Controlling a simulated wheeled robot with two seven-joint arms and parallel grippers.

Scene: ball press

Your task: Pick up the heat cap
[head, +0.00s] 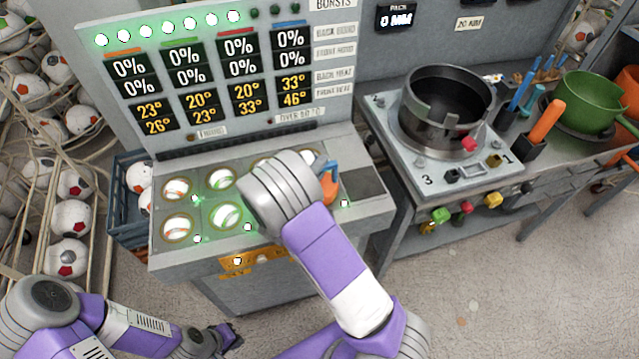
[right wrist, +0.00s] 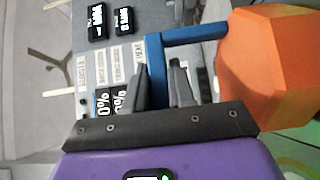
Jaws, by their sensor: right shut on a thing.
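The heat cap (right wrist: 268,68) is a chunky orange block with a blue bar handle (right wrist: 190,35). It fills the right side of the right wrist view. In the head view the heat cap (head: 329,187) shows partly, orange and blue, behind my right wrist at the right end of the ball panel. My right gripper (right wrist: 167,78) has its fingers around the blue handle, with the orange body to one side. In the head view my right wrist hides these fingers. My left gripper (head: 229,338) is low at the bottom left, away from the cap; its finger opening is unclear.
The ball panel (head: 270,225) has several round wells with lit balls, some hidden by my right arm. The display board (head: 205,75) rises behind it. A dark pot (head: 447,100) stands on a numbered plate to the right. A green bowl (head: 590,100) and tools stand further right.

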